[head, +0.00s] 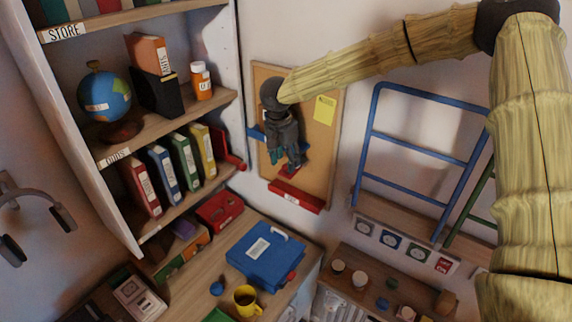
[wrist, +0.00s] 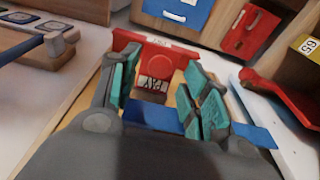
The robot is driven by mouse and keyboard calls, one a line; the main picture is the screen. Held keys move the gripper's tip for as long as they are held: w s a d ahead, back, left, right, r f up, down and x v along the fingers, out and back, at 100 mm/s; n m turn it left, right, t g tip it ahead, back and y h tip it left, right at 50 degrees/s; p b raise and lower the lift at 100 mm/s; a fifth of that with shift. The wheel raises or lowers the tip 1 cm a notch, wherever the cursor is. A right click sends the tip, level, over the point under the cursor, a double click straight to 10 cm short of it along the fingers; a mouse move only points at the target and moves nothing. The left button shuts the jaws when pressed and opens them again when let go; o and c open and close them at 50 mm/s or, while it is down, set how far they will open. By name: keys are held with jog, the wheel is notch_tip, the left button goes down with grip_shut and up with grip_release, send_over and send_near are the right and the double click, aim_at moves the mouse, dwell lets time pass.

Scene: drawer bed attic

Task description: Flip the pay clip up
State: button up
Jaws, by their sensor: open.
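A red clip (head: 296,196) with a small white label is on the lower part of the cork board (head: 316,150). I take it as the pay clip, though the label is too small to read. In the wrist view the red clip (wrist: 158,62) has a wide labelled bar, with a narrower red part between my fingertips. My gripper (head: 284,160) is in front of the board, just above the red bar. Its teal-padded fingers (wrist: 163,88) are open on both sides of the narrower part. I cannot tell whether they touch it.
A blue clip (head: 256,133) sits higher on the board, partly behind my gripper. A yellow note (head: 325,108) is at upper right. A shelf (head: 170,120) with binders stands close on the left. A desk (head: 215,250) with a blue case is below; a blue ladder (head: 420,148) is right.

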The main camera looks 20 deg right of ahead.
notch_tip(320, 180, up, 9)
jog(key=a, duration=0.1)
jog(key=shift+s, duration=0.45)
